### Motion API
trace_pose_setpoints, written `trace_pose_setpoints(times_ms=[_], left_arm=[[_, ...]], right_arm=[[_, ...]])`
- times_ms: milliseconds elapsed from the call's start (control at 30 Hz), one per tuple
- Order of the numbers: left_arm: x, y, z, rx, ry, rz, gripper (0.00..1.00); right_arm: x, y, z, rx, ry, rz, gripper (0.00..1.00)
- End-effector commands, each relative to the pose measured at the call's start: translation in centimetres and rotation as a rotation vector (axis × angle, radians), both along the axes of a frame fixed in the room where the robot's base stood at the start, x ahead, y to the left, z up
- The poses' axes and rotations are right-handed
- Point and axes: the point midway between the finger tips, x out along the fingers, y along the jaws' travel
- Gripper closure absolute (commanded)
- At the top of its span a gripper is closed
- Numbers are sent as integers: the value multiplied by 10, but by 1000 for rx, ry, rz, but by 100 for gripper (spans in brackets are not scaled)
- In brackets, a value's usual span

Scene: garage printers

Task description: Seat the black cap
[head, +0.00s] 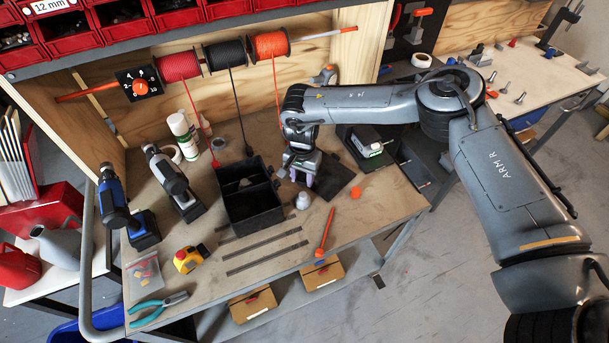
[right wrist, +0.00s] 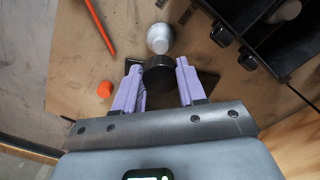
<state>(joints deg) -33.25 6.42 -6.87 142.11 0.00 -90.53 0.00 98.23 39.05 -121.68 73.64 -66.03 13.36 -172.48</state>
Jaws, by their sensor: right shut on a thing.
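My right gripper (head: 301,180) is low over the bench, just right of the black bin. In the right wrist view, its two purple fingers (right wrist: 158,86) are shut on the round black cap (right wrist: 159,75), one on each side. The head view does not show the cap clearly behind the gripper. A pale grey rounded piece (head: 303,201) stands on the bench close to the gripper. It shows just beyond the cap in the right wrist view (right wrist: 160,38); I cannot tell whether the two touch. My left gripper is not in view.
The black bin (head: 252,208) has a grey piece inside. A dark flat plate (head: 340,172) lies beside the gripper. An orange cap (head: 355,193) and an orange-handled tool (head: 326,231) lie right of and in front of it. The front right of the bench is mostly clear.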

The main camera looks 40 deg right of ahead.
Motion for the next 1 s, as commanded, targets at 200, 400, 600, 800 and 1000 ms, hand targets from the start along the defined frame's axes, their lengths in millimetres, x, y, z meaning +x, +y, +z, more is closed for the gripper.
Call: trace_pose_setpoints(times_ms=[200,400,600,800,1000], left_arm=[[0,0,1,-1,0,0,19],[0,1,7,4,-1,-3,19],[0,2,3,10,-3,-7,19],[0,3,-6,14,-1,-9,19],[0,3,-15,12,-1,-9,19]], right_arm=[[0,0,0,0,0,0,88],[0,0,2,0,0,0,88],[0,0,-10,0,1,0,88],[0,0,-27,-1,0,-1,88],[0,0,-44,-1,0,-1,88]])
